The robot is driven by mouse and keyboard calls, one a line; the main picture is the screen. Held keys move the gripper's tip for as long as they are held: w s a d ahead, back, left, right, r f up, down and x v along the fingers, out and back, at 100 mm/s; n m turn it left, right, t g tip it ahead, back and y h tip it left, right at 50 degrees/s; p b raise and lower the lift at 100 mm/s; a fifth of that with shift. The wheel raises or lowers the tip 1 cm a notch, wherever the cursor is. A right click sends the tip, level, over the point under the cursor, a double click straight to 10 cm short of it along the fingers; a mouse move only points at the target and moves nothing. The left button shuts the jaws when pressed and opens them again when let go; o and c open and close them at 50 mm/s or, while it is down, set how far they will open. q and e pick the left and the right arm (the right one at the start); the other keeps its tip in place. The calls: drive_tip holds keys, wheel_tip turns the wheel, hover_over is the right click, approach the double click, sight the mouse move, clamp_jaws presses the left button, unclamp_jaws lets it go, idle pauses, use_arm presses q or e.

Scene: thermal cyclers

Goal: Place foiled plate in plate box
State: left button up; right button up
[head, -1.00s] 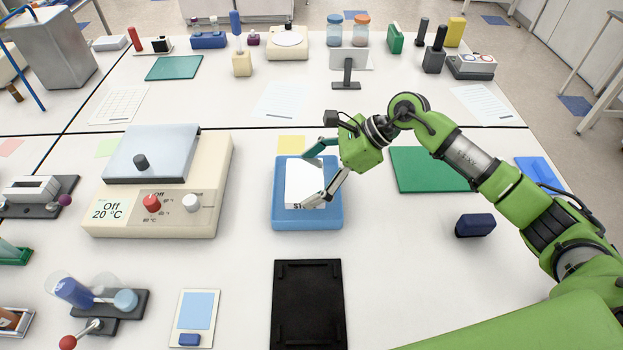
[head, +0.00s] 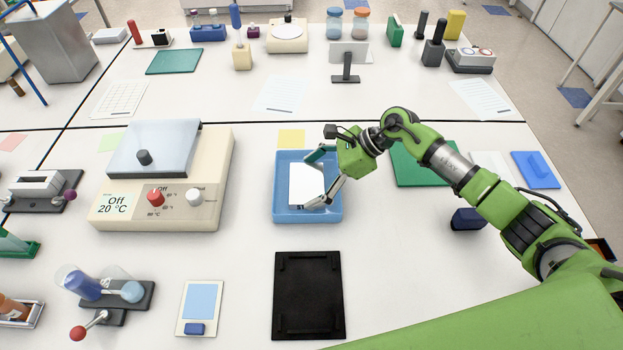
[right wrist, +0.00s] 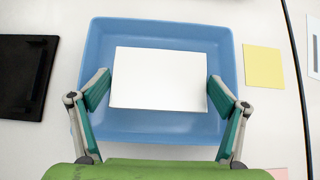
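The foiled plate (head: 302,182) is a flat white rectangle within the walls of the blue plate box (head: 279,195). It also shows in the right wrist view (right wrist: 158,78), inside the box (right wrist: 160,30) with blue floor around it. My right gripper (head: 312,180) reaches down into the box. Its two green-padded fingers close on opposite short sides of the plate, as the right wrist view shows. I cannot tell whether the plate's underside touches the box floor. My left gripper is not in view.
A black tray (head: 308,295) lies in front of the box. The thermal cycler (head: 215,185) stands to its left. A yellow note (head: 291,138) lies behind it. A green mat (head: 410,170) and a dark blue block (head: 466,219) are on the right.

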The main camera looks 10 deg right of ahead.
drive_tip(key=shift+r, duration=0.15)
drive_tip(key=shift+d+r, duration=0.1)
drive_tip(key=shift+r, duration=0.05)
drive_tip(key=shift+b+v, duration=2.15)
drive_tip(key=shift+v, duration=3.75)
drive_tip(key=shift+s, duration=0.1)
